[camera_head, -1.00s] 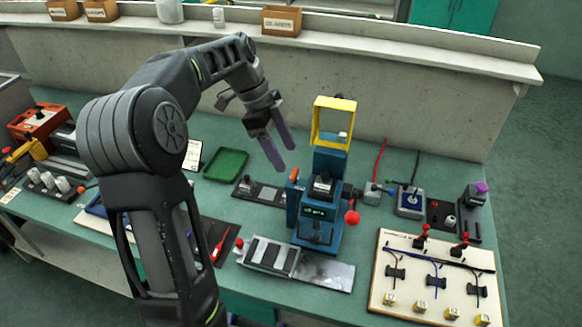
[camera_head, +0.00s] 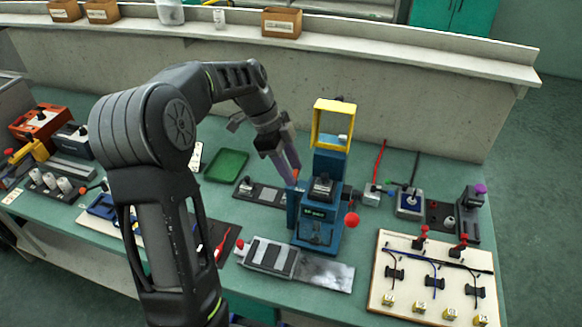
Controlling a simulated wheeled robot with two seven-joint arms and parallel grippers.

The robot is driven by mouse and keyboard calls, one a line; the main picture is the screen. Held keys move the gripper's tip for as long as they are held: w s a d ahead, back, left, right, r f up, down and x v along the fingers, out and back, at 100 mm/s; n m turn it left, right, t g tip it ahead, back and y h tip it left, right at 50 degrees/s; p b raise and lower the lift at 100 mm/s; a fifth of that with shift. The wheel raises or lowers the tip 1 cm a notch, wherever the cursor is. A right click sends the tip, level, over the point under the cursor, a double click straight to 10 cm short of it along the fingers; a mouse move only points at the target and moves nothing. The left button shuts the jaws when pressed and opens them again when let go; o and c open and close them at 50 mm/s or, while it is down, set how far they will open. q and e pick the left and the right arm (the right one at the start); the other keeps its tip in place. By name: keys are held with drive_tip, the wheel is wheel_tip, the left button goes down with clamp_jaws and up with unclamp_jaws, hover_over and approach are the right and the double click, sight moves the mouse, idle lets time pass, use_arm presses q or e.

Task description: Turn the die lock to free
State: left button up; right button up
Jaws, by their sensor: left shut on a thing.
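A blue press machine (camera_head: 318,228) stands mid-table, with a raised yellow frame guard (camera_head: 333,124) at its top and a red ball knob (camera_head: 351,219) on its right. A small orange piece, which looks like the die lock (camera_head: 295,174), sits at the upper left side of the press. My left gripper (camera_head: 291,176) reaches down to this spot, its purple fingers shut at the orange piece and partly hiding it. The lock's exact position cannot be read. My right gripper does not show.
A green tray (camera_head: 226,165) lies left of the press. A grey plate fixture (camera_head: 270,257) lies in front. A cream board with cables (camera_head: 433,280) is at the right. Small devices, including a grey box with a blue knob (camera_head: 410,203), stand right of the press.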

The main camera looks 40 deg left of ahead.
use_arm(q)
clamp_jaws()
drive_tip(key=n+b, duration=0.1)
drive_tip(key=n+t+b, duration=0.1)
drive_tip(key=n+b, duration=0.1)
drive_tip(key=shift+d+f+y+b, duration=0.1)
drive_tip(key=shift+f+y+b, duration=0.1)
drive_tip(key=shift+y+b, duration=0.1)
drive_tip(key=n+b, duration=0.1)
drive_tip(key=n+t+y+b, duration=0.1)
drive_tip(key=n, duration=0.1)
drive_tip(key=shift+s+d+n+b, duration=0.1)
drive_tip(key=shift+s+n+b, duration=0.1)
drive_tip(key=shift+n+b, duration=0.15)
drive_tip(key=n+y+b, duration=0.1)
drive_tip(key=n, duration=0.1)
drive_tip(key=n+t+y+b, duration=0.1)
drive_tip(key=n, duration=0.2)
drive_tip(key=shift+d+r, duration=0.15)
drive_tip(key=shift+d, duration=0.05)
drive_tip(key=n+y+b, duration=0.1)
drive_tip(key=n, duration=0.2)
drive_tip(key=n+y+b, duration=0.1)
drive_tip(key=n, duration=0.2)
drive_tip(key=shift+d, duration=0.2)
drive_tip(key=shift+n, duration=0.25)
